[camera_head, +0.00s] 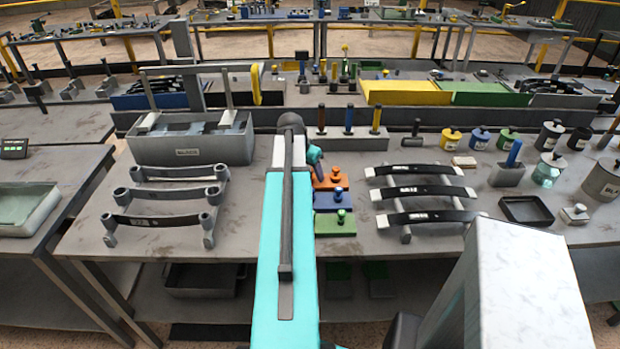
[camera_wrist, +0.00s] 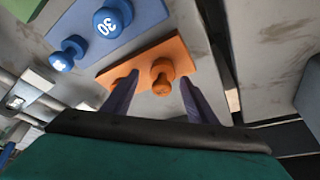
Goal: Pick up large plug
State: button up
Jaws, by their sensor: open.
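An orange block (camera_wrist: 150,57) lies on the bench, and an orange plug (camera_wrist: 163,85) with a round head stands in it. My gripper (camera_wrist: 159,78) is open, with one dark finger on each side of this plug in the wrist view. I cannot tell whether the fingers touch it. A bit of orange shows behind the left finger, mostly hidden.
A green block (camera_head: 335,227) sits in front of the blue block (camera_head: 333,203). A spring rack (camera_head: 420,195) stands to the right, another rack (camera_head: 165,197) to the left. A grey bin (camera_head: 190,150) stands behind the left rack. Bench surface near the right rack is partly clear.

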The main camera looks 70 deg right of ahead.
dwell(0.5)
jog(key=c, duration=1)
jog(key=shift+o, duration=0.2)
jog(key=shift+s+r, duration=0.1)
jog(key=shift+r+b, duration=1.3)
jog(key=shift+r, duration=3.6)
